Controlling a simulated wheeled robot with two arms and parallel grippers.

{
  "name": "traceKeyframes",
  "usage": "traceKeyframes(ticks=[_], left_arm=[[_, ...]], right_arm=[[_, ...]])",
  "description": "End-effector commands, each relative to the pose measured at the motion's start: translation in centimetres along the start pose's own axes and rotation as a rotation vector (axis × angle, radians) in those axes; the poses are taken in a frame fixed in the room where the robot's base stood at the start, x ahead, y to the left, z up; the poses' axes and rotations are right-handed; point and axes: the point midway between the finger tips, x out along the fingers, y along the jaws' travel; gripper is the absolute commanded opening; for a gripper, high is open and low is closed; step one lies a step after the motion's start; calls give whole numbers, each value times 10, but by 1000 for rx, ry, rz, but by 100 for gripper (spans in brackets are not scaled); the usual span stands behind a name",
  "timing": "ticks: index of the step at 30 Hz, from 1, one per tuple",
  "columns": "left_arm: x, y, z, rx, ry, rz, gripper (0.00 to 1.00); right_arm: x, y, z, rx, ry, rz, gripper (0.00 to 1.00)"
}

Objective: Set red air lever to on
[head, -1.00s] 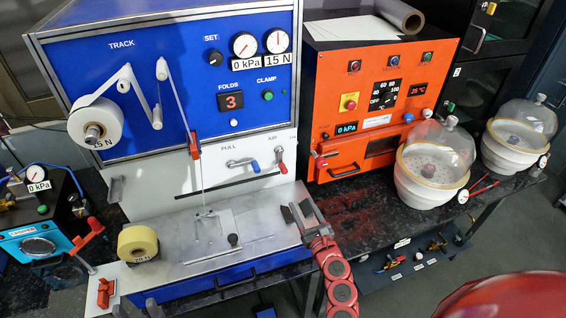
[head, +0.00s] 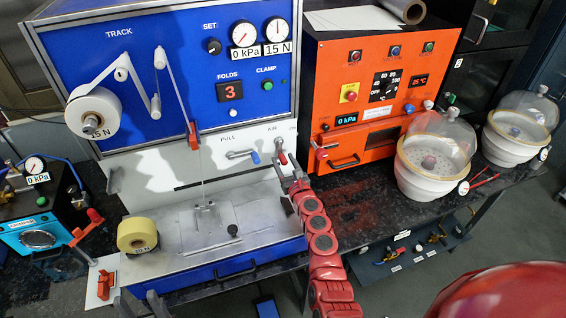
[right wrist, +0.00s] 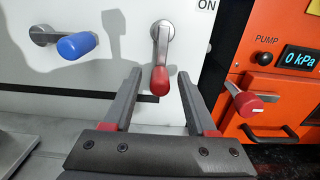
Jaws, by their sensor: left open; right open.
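The red air lever (head: 281,155) is on the white panel below the word AIR. My right gripper (head: 288,174) is open just in front of the lever. In the right wrist view its two fingers (right wrist: 159,74) stand on either side of the red grip, with gaps visible; whether they reach its depth I cannot tell. My left gripper (head: 138,303) is open and empty at the bottom left of the head view.
A blue-gripped PULL lever (head: 254,157) is left of the air lever. The orange oven (head: 370,110) with a red-ended handle (right wrist: 248,103) is close on the right. A yellow roll (head: 137,236) sits at the machine's front left. Glass-domed white pots (head: 433,170) stand further right.

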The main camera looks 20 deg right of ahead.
Motion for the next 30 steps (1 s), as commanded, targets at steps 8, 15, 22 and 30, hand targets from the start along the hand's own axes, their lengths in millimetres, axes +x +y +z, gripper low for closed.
traceKeyframes(ticks=[8,15,22,30], left_arm=[[-5,0,1,0,0,0,50],[-5,0,1,0,0,0,50],[-5,0,1,0,0,0,50],[-5,0,1,0,0,0,50]], right_arm=[[12,0,0,0,0,-2,57],[12,0,0,0,1,-2,50],[12,0,0,0,1,-1,9],[12,0,0,-1,1,-1,0]])
